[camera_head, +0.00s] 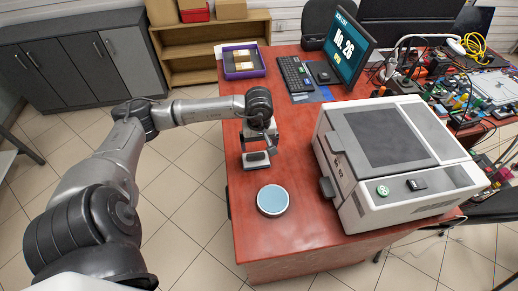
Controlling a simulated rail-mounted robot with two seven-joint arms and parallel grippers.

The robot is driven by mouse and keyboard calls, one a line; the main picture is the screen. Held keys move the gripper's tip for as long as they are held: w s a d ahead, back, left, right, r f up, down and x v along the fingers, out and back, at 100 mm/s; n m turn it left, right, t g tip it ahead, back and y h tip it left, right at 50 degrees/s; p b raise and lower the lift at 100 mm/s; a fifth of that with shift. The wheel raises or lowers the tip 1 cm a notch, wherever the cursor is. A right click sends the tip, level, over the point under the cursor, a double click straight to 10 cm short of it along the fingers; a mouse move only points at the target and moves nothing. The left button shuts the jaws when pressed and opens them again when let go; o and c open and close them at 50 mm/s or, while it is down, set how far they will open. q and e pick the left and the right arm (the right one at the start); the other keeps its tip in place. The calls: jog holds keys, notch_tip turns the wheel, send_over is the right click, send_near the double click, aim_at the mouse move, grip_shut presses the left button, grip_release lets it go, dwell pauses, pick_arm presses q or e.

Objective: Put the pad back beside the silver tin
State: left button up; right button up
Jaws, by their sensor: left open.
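A round silver tin (272,209) with a pale blue top stands near the front left of the red desk. My left gripper (257,156) points down over the desk just behind the tin, with its fingers apart. A small dark block with a pale edge, which looks like the pad (257,157), shows between or just under the fingertips. I cannot tell whether the fingers touch it. It is apart from the tin. My right gripper is not in view.
A large grey and white machine (400,160) stands right of the tin. A purple tray (243,61), a keyboard (294,75) and a monitor (347,48) stand farther back. Cables and parts clutter the right bench. The red desk's left edge (229,185) is close to the gripper.

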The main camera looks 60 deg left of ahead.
aim_at(259, 154)
pick_arm(q)
notch_tip(259, 154, up, 6)
jog(key=shift+f+p, duration=0.15)
jog(key=shift+p, duration=0.25)
dwell(0.5)
